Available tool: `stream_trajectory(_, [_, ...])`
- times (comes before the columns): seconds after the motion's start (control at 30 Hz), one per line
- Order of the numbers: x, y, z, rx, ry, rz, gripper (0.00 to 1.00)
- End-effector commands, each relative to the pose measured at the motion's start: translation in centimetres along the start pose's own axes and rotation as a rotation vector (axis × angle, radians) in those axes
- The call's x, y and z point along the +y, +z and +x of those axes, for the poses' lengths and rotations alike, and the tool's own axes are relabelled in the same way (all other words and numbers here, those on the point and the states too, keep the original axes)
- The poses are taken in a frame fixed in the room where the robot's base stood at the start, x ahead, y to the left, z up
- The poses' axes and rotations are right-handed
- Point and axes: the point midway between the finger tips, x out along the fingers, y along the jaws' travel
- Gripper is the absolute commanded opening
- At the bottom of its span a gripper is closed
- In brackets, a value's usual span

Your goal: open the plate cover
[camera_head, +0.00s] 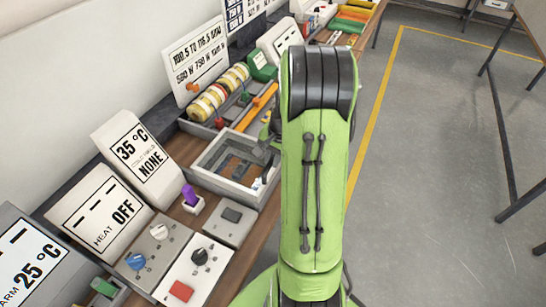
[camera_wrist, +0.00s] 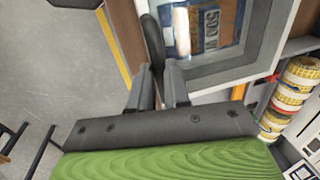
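A light grey, square-framed unit (camera_head: 215,184) stands on the bench in the head view, left of my arm, with dark and brown parts inside. In the wrist view its broad grey frame (camera_wrist: 230,68) surrounds a panel with blue and brown patches and printed characters. I cannot tell whether this panel is the plate cover itself. A black rounded handle (camera_wrist: 152,42) stands at the frame's left edge. My gripper (camera_wrist: 158,78) has its two grey fingers close on either side of the handle, with the handle filling the narrow gap. In the head view my arm mostly hides the gripper.
A rack of yellow-banded rolls (camera_head: 219,92) stands behind the unit. Open floor (camera_head: 440,150) is to the right.

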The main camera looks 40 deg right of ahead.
Motion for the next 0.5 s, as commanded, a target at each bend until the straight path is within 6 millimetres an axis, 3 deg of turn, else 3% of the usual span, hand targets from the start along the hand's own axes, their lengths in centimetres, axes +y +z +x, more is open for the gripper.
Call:
stream_trajectory(0.1, [0.01, -0.01, -0.02, 0.0, 0.0, 0.0, 0.0])
stream_trajectory(0.5, [-0.44, -0.01, 0.02, 0.0, 0.0, -0.001, 0.0])
